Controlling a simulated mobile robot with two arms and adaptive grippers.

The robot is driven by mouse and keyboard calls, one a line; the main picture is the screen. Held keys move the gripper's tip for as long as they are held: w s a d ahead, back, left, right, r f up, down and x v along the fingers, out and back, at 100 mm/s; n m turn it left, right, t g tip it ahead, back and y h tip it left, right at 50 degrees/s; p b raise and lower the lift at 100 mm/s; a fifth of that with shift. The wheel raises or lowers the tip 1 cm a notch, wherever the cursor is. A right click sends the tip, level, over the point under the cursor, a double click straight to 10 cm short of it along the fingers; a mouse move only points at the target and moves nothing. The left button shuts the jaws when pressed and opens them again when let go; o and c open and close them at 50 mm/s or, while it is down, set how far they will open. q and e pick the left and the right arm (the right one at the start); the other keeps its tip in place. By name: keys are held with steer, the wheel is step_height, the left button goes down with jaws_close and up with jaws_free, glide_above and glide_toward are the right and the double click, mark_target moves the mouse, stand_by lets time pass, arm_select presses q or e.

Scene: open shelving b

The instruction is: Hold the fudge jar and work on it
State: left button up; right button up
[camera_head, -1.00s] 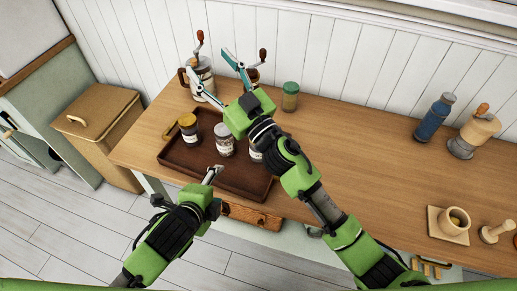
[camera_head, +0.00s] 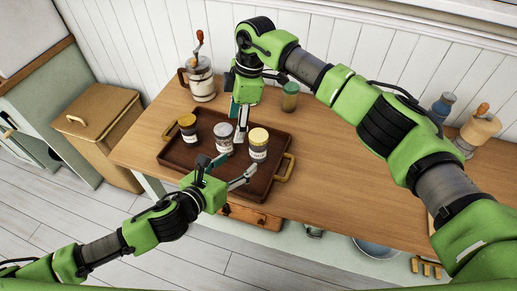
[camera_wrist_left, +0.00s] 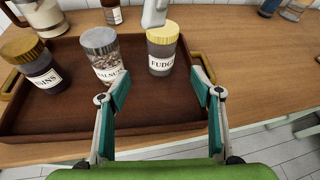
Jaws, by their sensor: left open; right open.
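The fudge jar (camera_head: 258,146) has a yellow lid and stands upright at the right of the brown tray (camera_head: 277,170). Its label reads in the left wrist view (camera_wrist_left: 161,52). My left gripper (camera_head: 236,166) is open at the tray's front edge. In its wrist view, the jar stands beyond the open fingers (camera_wrist_left: 157,80), apart from them. My right gripper (camera_head: 238,120) is open and points down behind the jars. One of its grey fingers (camera_wrist_left: 155,12) shows just above and behind the fudge jar's lid; I cannot tell whether it touches.
A grey-lidded walnuts jar (camera_head: 224,138) and a yellow-lidded jar (camera_head: 188,130) stand left of the fudge jar on the tray. Behind are a grinder jar (camera_head: 201,82) and a green-lidded jar (camera_head: 290,97). A blue bottle (camera_head: 441,107) stands at the right.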

mark_target(254, 150)
steer(key=d, duration=0.2)
steer(key=w+d+r+m+h, duration=0.1)
steer(key=d, duration=0.1)
steer(key=w+d+r+h, duration=0.1)
steer(key=d, duration=0.1)
steer(key=shift+m, duration=0.3)
arm_select(q)
steer(key=shift+m+h, duration=0.3)
steer(key=shift+m, duration=0.6)
steer(key=shift+w+f, duration=0.1)
steer(key=x, duration=1.3)
steer(key=shift+w+d+f, duration=0.1)
steer(key=shift+w+f, duration=0.1)
steer(key=shift+c, duration=0.4)
